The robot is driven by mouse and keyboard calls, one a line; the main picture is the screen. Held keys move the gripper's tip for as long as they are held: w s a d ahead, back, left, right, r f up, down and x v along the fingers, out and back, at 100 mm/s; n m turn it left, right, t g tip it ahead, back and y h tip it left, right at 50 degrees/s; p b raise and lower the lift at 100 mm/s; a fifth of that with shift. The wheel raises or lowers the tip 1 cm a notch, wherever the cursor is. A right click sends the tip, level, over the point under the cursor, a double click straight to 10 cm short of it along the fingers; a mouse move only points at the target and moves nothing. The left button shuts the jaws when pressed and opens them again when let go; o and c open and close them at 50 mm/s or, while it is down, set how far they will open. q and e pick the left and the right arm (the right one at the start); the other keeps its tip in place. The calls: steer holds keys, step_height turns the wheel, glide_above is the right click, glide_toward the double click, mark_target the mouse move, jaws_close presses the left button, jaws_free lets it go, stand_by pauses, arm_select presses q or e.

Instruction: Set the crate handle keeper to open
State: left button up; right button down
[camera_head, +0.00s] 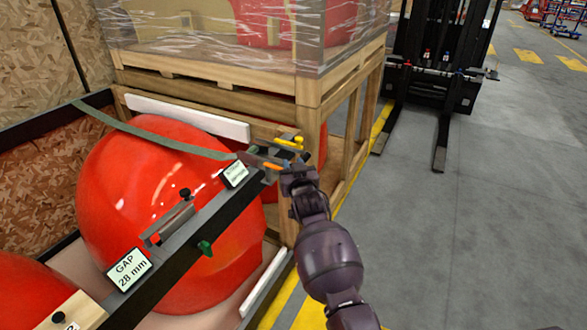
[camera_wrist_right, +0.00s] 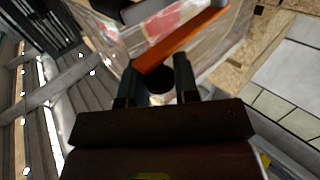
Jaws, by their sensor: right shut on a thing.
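The crate's black rail (camera_head: 190,240) runs from the lower left to a corner fitting with grey metal parts and a yellow handle (camera_head: 291,143). An orange bar (camera_head: 272,166), likely the handle keeper, lies at this corner. In the right wrist view the orange bar (camera_wrist_right: 180,42) slants up to the right, just beyond my fingers. My right gripper (camera_head: 284,168) is at the corner, shut on a dark round knob (camera_wrist_right: 157,80) at the bar's near end. My gripper partly hides the keeper in the head view, so its setting is hard to tell. My left gripper is out of view.
Large red nosecones (camera_head: 140,200) fill the crate beside the rail. Cards read "GAP 28 mm" (camera_head: 129,270) and a small label (camera_head: 234,174). A wrapped wooden crate (camera_head: 230,95) stands behind. A forklift (camera_head: 435,80) is at the back right. Grey floor (camera_head: 470,230) at right is clear.

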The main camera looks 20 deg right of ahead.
steer(key=shift+r, duration=0.1)
stand_by(0.5)
steer(key=c, duration=0.9)
jaws_free()
steer(key=shift+a, duration=0.1)
steer(key=s+a, duration=0.1)
steer(key=s, duration=0.9)
steer(key=shift+s+p, duration=0.35)
steer(key=shift+s, duration=0.05)
steer(key=shift+a, duration=0.1)
